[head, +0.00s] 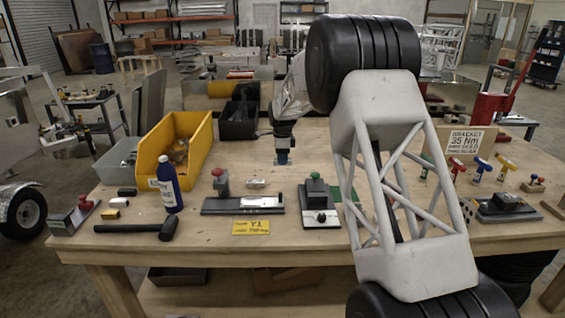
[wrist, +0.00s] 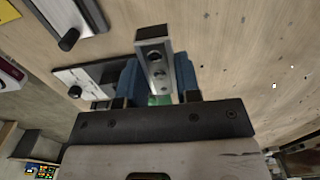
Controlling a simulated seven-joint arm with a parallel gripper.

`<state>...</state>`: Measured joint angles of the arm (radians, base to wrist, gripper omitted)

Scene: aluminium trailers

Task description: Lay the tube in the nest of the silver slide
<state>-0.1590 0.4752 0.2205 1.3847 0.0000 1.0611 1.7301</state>
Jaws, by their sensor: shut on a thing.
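My gripper (wrist: 160,88) is shut on the tube (wrist: 155,50), a square silver piece with dark round holes, held between its blue fingers. In the head view my gripper (head: 283,158) is over the bench, behind the two nearest fixtures, and the held tube cannot be made out. The left fixture (head: 225,208) has a long dark base, a pale silver bar and a red-topped post. I cannot tell which is the silver slide.
A yellow bin (head: 160,160), blue bottle (head: 168,185) and black hammer (head: 140,229) are at the left. A small silver piece (head: 256,184) lies behind the left fixture. A yellow card (head: 250,227) lies in front. Another fixture (head: 503,207) and coloured-handled tools stand at the right.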

